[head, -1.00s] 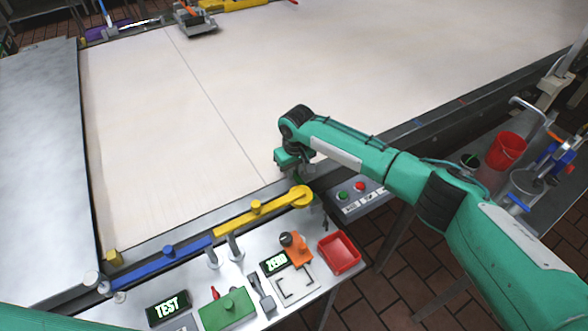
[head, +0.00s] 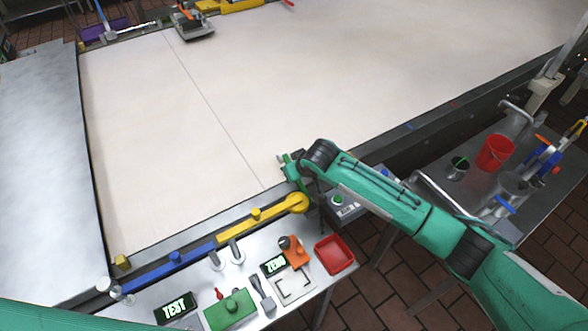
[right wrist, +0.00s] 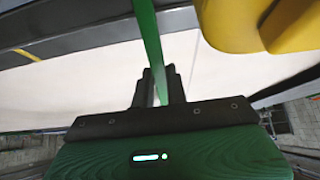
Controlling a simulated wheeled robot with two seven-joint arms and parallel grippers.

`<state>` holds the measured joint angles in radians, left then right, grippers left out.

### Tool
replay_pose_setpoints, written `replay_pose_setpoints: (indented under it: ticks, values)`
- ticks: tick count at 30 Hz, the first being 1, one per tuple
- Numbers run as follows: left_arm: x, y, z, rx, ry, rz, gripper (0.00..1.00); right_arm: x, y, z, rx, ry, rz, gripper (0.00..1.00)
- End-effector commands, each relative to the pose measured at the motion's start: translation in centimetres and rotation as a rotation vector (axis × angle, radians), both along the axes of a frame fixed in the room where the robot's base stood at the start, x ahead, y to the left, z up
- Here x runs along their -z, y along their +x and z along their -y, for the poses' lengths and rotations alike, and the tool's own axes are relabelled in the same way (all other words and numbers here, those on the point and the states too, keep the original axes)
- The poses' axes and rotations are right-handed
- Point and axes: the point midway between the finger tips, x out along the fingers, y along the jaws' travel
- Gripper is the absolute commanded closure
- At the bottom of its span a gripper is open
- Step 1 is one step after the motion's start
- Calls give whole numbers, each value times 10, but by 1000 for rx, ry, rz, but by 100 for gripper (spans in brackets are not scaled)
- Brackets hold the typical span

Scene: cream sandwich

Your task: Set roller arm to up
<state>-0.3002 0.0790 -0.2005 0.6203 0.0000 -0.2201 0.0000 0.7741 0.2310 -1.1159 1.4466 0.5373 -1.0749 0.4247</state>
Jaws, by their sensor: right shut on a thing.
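A slim green bar, which appears to be the roller arm, rises through the right wrist view (right wrist: 148,40). Its top end pokes out beside my right gripper in the head view (head: 284,158). My right gripper (right wrist: 160,88) is shut on this bar, its dark fingers on either side of it. In the head view my right gripper (head: 291,170) sits at the near belt edge, just above the round yellow hub (head: 298,202); my wrist partly hides the bar and its pivot. The hub also shows close by in the right wrist view (right wrist: 240,25). My left gripper is out of view.
A yellow bar (head: 236,228) and a blue bar (head: 175,259) line the pale belt's (head: 340,70) near edge. A button box (head: 345,207), red tray (head: 334,254), orange tool (head: 297,252) and green block (head: 230,309) lie nearby. The belt surface is clear near the gripper.

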Motion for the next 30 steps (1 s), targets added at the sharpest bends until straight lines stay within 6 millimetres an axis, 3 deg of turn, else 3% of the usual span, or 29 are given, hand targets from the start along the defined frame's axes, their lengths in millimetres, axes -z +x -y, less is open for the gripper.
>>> replay_pose_setpoints:
  ticks: [11, 12, 15, 25, 30]
  values:
    - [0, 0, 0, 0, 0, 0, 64, -1, 0, 0, 1, 4, 7, 100]
    - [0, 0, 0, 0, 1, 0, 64, -1, 0, 0, 1, 4, 7, 84]
    - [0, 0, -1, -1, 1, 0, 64, -1, 0, 0, 1, 4, 7, 64]
    - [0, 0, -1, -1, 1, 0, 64, -1, -1, 1, 0, 4, 6, 64]
    - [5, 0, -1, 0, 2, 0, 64, -11, -7, 5, -1, 5, 6, 64]
